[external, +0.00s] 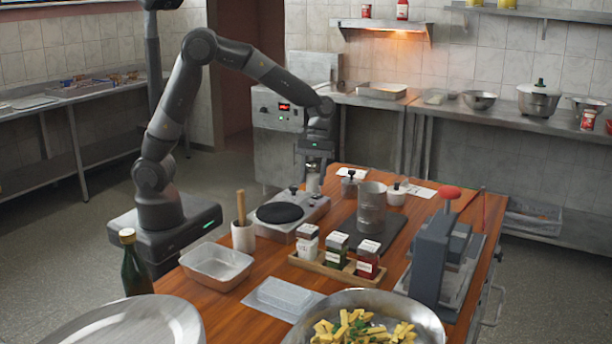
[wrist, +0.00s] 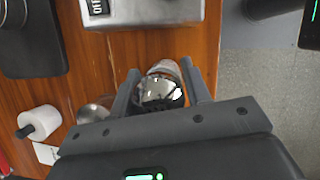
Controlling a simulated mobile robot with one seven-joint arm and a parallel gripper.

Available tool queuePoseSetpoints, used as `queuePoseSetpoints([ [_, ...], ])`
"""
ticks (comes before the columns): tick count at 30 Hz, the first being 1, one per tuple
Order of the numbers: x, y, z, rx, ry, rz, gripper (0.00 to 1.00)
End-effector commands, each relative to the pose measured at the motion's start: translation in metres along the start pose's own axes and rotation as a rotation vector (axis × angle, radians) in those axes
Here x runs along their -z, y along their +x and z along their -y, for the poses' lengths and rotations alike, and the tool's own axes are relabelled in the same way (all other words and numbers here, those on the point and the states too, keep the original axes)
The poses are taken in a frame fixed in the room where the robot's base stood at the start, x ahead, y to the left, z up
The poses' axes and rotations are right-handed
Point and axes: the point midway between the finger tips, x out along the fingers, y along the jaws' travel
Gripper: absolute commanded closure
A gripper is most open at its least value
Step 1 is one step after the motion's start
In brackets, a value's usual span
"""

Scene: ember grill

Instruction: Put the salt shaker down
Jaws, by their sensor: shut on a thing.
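My gripper (external: 314,160) is shut on the salt shaker (wrist: 160,90), near the far left edge of the wooden table (external: 240,289). In the wrist view the shaker shows a shiny metal cap and a clear side between my two fingers (wrist: 161,84). In the external view only a small pale part of the shaker (external: 312,184) shows below the fingers. It looks upright. I cannot tell whether its base touches the tabletop.
A hot plate (external: 290,228) stands just in front of my gripper. A metal canister (external: 371,208) and a wooden rack (external: 342,269) of jars stand nearer. The floor lies beyond the table edge.

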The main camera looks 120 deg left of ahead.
Motion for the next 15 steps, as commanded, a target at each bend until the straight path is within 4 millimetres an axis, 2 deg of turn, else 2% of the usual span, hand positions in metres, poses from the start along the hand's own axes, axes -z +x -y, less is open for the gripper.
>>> queuePoseSetpoints([
  [3,0.0009,0.0026,0.0000,0.000,0.000,0.000,0.86],
  [4,0.0009,0.0027,0.0001,0.001,0.000,0.000,0.55],
  [11,0.0008,0.0024,0.0000,0.000,0.000,0.000,0.36],
  [15,0.0008,0.0023,0.0000,0.000,0.000,0.000,0.35],
])
